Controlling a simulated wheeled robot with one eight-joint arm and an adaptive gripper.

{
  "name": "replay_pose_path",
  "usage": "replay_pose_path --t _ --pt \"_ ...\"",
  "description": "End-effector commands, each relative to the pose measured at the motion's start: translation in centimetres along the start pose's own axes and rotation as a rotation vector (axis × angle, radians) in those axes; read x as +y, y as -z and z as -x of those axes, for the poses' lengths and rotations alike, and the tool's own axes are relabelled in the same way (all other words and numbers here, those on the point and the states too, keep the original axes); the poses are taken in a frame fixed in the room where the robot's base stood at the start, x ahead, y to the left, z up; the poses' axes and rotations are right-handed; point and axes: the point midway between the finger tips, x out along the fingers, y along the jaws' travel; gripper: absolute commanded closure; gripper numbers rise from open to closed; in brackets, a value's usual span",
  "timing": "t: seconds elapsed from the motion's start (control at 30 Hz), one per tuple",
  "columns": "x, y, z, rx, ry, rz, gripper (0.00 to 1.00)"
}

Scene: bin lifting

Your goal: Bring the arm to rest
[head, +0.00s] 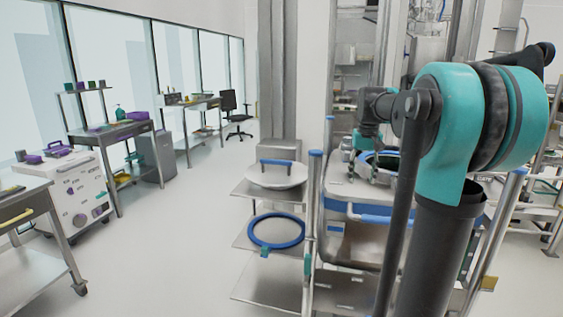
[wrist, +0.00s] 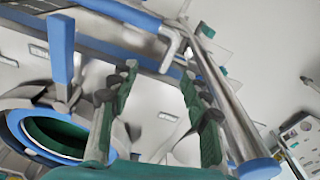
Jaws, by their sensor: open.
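My arm (head: 450,120), teal and dark grey, rises at the right of the head view and reaches back over a steel cart. Its far end bends down near a round vessel with a blue rim and dark green inside (head: 393,161).
The cart's blue-capped post (wrist: 232,125) passes close to the right finger in the wrist view. Left of the cart, shelves hold a lid with a blue handle (head: 277,176) and a blue ring (head: 276,231). Benches (head: 112,132) line the windows. The floor (head: 175,240) between is clear.

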Motion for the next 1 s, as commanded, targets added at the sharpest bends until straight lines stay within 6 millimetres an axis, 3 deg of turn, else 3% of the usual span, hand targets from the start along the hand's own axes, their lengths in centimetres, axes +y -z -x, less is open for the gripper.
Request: replay_pose_path --t 0.17,0.4,0.6,0.73,1.0 --pt "-2.0 -5.7 -6.3 0.065 0.004 0.023 0.53" --pt "-4.5 -17.2 -16.5 0.176 0.016 0.054 0.53" --pt "-5.3 -25.2 -22.1 0.244 0.027 0.072 0.53" --pt "-5.4 -27.6 -23.6 0.264 0.031 0.076 0.53" --pt "-5.4 -28.1 -23.9 0.269 0.032 0.077 0.53"
